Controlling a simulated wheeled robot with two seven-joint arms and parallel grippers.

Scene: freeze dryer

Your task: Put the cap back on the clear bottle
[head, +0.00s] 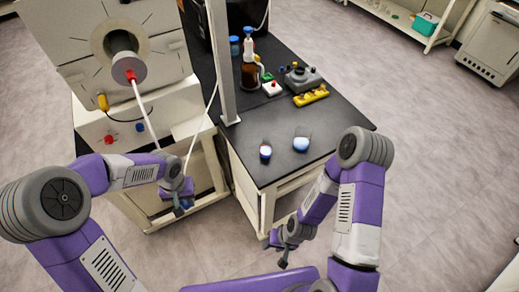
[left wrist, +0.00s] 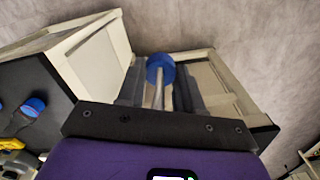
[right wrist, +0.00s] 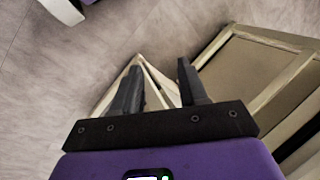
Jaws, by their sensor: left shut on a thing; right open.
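My left gripper (head: 181,206) hangs in front of the white cabinet, off the left side of the black bench. In the left wrist view it is shut on a round blue cap (left wrist: 160,67) with a narrow pale part below it. Two small rounded, blue-and-white pieces stand apart on the bench: one on the left (head: 265,152), one on the right (head: 301,144). They are too small to tell which is the clear bottle. My right gripper (head: 283,260) is open and empty, low beside the bench's near corner; it also shows in the right wrist view (right wrist: 160,78).
The black bench (head: 262,172) is clear around the two pieces. Farther back stand a brown bottle (head: 250,75), a grey device (head: 303,78) and a yellow rack (head: 311,96). A grey post (head: 222,70) rises at the bench's left edge. The freeze dryer (head: 150,90) stands left.

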